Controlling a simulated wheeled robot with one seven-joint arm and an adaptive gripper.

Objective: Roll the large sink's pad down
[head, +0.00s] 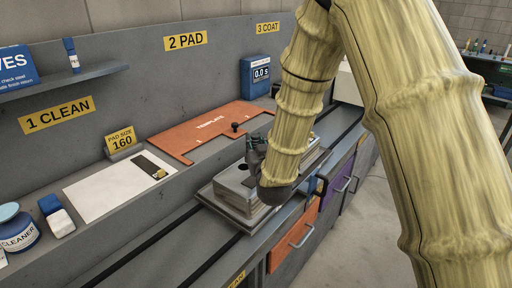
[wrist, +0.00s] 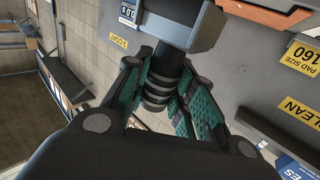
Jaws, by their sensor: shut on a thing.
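A grey metal block (head: 234,189), which looks like the large sink, sits on a flat plate on the dark bench rail in the head view. My arm hides its right part, and I cannot make out the pad on it. My gripper (head: 257,146) is above the block's far side, partly hidden by my own arm. In the wrist view my gripper (wrist: 168,98) is shut, its teal-lined fingers around the black ribbed handle of a tool (wrist: 158,90). I cannot tell whether the tool touches the sink.
An orange template (head: 205,130) lies on the ledge behind, with a white sheet (head: 105,195) bearing a dark strip to its left. A blue timer (head: 256,76) stands at the back. Cleaner (head: 18,232) is at far left. The rail in front left is clear.

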